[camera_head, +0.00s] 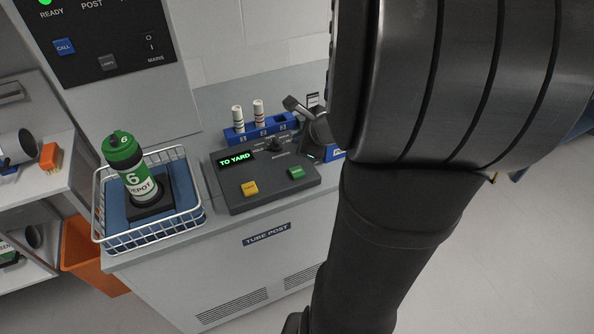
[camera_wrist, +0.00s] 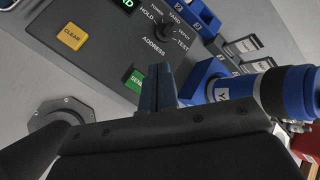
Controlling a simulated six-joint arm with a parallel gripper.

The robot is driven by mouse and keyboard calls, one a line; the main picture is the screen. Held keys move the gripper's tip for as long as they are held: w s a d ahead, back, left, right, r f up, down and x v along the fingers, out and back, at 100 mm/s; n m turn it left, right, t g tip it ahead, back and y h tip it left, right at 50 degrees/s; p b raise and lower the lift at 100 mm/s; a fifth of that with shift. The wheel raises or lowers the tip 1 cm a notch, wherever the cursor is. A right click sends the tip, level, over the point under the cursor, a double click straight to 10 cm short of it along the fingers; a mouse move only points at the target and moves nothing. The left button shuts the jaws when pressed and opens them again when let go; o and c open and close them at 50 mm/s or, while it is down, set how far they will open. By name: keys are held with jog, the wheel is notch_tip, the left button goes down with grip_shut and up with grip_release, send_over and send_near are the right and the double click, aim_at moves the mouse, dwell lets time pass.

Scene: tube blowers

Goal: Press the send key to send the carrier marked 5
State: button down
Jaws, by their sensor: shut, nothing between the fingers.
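The send key (camera_head: 297,172) is a green key at the console's right front; in the wrist view the green key (camera_wrist: 135,80) is lettered SEND, partly cut off by my fingers. My gripper (camera_wrist: 158,68) is shut and empty. Its fingers appear just right of the key there; I cannot tell their height above the panel. The console display (camera_head: 237,158) reads TO YARD. A green and white carrier (camera_head: 132,170) marked 6 DEPOT stands in the wire basket. I can read no 5 on any carrier.
The yellow CLEAR key (camera_head: 250,188) sits left of the send key. The address knob (camera_head: 277,145) is behind them. A blue rack (camera_head: 240,137) holds white tubes. The wire basket (camera_head: 202,220) stands left.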

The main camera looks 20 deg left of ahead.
aim_at(300, 173)
jog(key=shift+f, duration=0.15)
jog(key=shift+f, duration=4.3)
jog(key=shift+f, duration=0.4)
